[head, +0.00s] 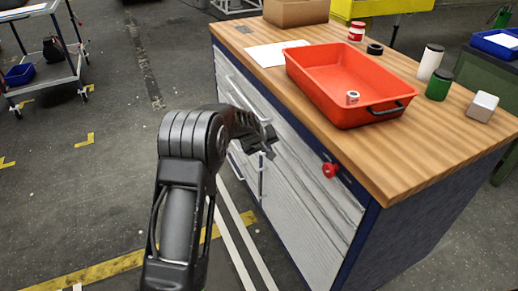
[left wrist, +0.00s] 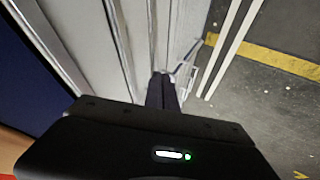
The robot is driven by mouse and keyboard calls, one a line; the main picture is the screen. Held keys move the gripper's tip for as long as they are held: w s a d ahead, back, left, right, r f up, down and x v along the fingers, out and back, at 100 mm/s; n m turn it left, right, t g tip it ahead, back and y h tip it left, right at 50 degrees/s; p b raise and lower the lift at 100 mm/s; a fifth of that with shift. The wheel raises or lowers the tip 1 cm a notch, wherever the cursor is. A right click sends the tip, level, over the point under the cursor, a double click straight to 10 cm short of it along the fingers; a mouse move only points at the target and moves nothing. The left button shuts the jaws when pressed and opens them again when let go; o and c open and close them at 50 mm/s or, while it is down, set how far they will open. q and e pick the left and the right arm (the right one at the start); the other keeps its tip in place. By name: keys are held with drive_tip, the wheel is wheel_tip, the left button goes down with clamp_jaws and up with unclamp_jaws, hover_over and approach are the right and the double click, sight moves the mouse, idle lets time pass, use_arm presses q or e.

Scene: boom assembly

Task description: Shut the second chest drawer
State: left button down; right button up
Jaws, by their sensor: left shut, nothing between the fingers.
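The chest (head: 318,205) is a blue cabinet with grey drawer fronts under a wooden top. My left arm reaches from the lower left to its front. My left gripper (head: 266,145) is shut and empty, close against the drawer fronts near their middle. In the left wrist view its shut fingers (left wrist: 162,92) point along the grey fronts (left wrist: 118,45), beside a light bar-like handle (left wrist: 184,62). I cannot tell whether they touch. The gripper and arm cover part of the fronts, so how far the second drawer stands out is unclear. My right gripper is out of view.
On the wooden top (head: 425,160) stand a red tray (head: 315,95), a cardboard box (head: 296,11), a white bottle (head: 430,62) and a green can (head: 439,85). A red knob (head: 329,170) sits on the front.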

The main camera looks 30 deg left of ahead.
use_arm(q)
drive_tip(key=v, duration=0.5)
drive_tip(key=shift+s+r, duration=0.1)
drive_tip(key=shift+s, duration=0.15)
drive_tip(key=s+d+f+m+g+h, duration=0.1)
drive_tip(key=s+d+f+m, duration=0.2)
drive_tip(key=s+d+f, duration=0.5)
drive_tip(key=s+d+f+m+g, duration=0.1)
drive_tip(key=s+d+f+m, duration=0.1)
drive_tip(key=s+d+f, duration=0.6)
drive_tip(key=s+d+f+m+g+h, duration=0.1)
drive_tip(key=s+d+f, duration=0.2)
drive_tip(key=s+d, duration=0.2)
drive_tip(key=s+d+f+m+g+h, duration=0.1)
drive_tip(key=s+d+f, duration=0.3)
drive_tip(key=s, duration=0.6)
drive_tip(key=s+d+f+m+g+h, duration=0.1)
drive_tip(key=s+d+f+g, duration=0.1)
drive_tip(key=s+d+f, duration=0.2)
drive_tip(key=s+d, duration=0.2)
drive_tip(key=s, duration=0.2)
drive_tip(key=shift+g+h, duration=0.4)
